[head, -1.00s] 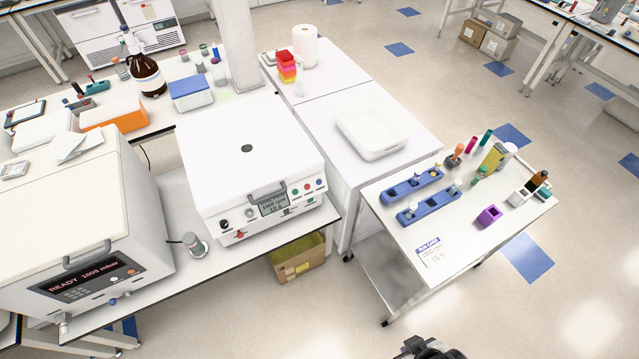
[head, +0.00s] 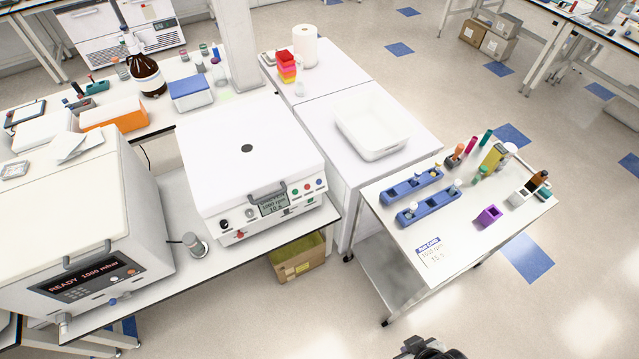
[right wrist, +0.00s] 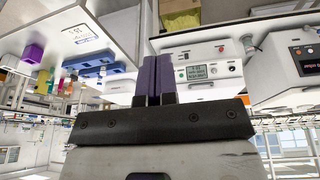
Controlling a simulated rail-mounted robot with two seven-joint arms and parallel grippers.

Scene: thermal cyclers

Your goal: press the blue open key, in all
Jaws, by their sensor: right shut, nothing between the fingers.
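The white centrifuge (head: 250,150) stands on the bench with its lid down. Its front panel has a lit display (head: 273,205) reading about 1000 rpm and 10 s. Right of the display sit green, red and blue round keys; the blue key (head: 319,184) is the rightmost. The panel also shows upside down in the right wrist view (right wrist: 197,73), beyond my fingers. My right gripper (right wrist: 153,78) has its purple fingers together, empty, and apart from the panel. In the head view only a dark part of my right arm shows at the bottom edge. My left gripper is not in view.
A second machine (head: 60,220) reading READY 1000 mbar stands left of the centrifuge. A cart (head: 460,225) with blue racks, a purple block and a run card stands at right. A cardboard box (head: 298,262) is under the bench. Open floor lies in front.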

